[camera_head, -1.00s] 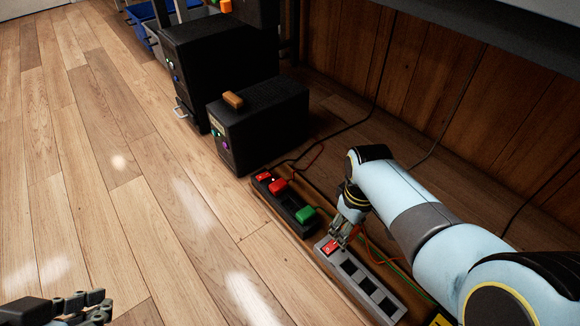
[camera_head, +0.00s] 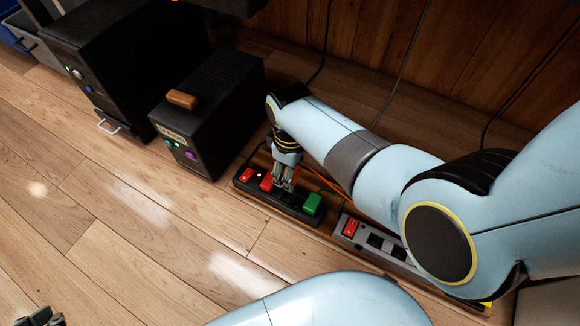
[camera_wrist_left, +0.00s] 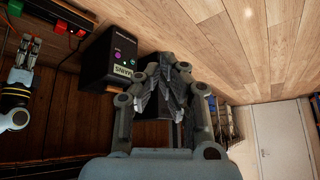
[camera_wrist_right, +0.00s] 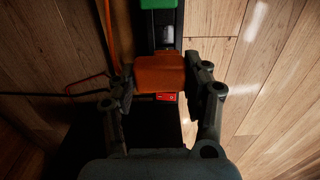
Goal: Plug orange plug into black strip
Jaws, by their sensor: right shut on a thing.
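The black strip (camera_head: 243,184) lies on the floor with a red switch, a red plug (camera_head: 267,181) and a green plug (camera_head: 312,203) on it. My right gripper (camera_head: 284,186) is over the strip between those two plugs. In the right wrist view it is shut on the orange plug (camera_wrist_right: 160,73), which sits over the strip, with the green plug (camera_wrist_right: 158,4) beyond. I cannot tell whether its prongs are in a socket. My left gripper (camera_wrist_left: 167,80) is away from the strip, low at the left of the head view (camera_head: 42,317); its finger gap is unclear.
A grey strip (camera_head: 372,243) with a red switch lies to the right of the black one, partly behind my right arm. A black box (camera_head: 210,112) with a brown block on top stands left of the strip. Cables run along the wooden wall. The floor in front is clear.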

